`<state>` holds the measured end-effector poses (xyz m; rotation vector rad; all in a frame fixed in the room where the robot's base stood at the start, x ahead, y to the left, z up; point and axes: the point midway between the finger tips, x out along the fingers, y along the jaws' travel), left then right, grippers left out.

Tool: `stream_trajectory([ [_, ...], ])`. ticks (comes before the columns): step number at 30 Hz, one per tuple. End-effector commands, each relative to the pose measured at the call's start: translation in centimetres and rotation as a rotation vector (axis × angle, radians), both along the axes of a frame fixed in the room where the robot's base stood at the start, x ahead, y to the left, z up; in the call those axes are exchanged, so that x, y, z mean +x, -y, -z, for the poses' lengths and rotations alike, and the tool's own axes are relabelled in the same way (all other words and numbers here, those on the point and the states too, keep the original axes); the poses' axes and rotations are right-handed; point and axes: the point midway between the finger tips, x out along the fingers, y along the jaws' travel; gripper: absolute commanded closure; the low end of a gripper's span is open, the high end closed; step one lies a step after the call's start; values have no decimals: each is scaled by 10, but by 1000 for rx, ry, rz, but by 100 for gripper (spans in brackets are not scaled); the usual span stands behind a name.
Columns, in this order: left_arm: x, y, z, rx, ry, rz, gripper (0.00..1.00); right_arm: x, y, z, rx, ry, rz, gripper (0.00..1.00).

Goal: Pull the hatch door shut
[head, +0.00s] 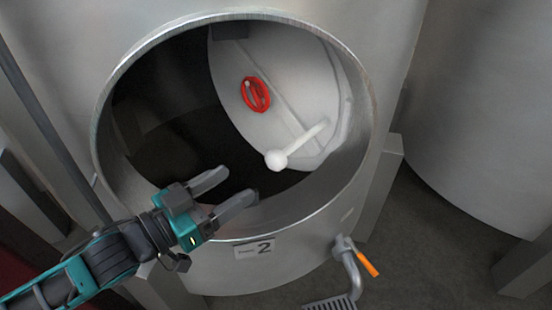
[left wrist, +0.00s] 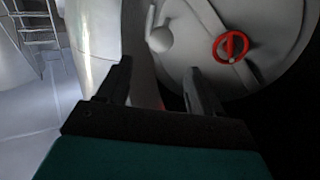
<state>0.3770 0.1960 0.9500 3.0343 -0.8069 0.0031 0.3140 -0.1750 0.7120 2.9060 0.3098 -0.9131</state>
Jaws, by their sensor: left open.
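The hatch door (head: 292,82) is a pale grey round plate inside the round metal opening of a tank, standing swung inward at the upper right. It carries a red handwheel (head: 256,94) and a lever with a white ball knob (head: 276,159). My left gripper (head: 232,187) is open and empty at the lower left of the opening, below and left of the knob and apart from it. In the left wrist view the door (left wrist: 190,30), the red wheel (left wrist: 231,46) and the ball knob (left wrist: 159,39) show beyond the open fingers (left wrist: 158,85). My right gripper is out of view.
The opening's metal rim (head: 108,165) surrounds the dark tank interior. A plate marked 2 (head: 254,249) sits below it. A tap with an orange handle (head: 367,264) sticks out at the lower right, above a floor grate (head: 331,303). Another tank (head: 480,110) stands at right.

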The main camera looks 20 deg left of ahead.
Motion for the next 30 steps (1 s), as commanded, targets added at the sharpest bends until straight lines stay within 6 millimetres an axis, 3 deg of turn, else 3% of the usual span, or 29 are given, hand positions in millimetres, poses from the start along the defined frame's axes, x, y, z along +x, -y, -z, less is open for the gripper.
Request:
stream_trajectory([
  [21,81,46,0,2,1,-2,34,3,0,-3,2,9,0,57],
  [30,98,56,1,2,-2,-2,34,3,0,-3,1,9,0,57],
])
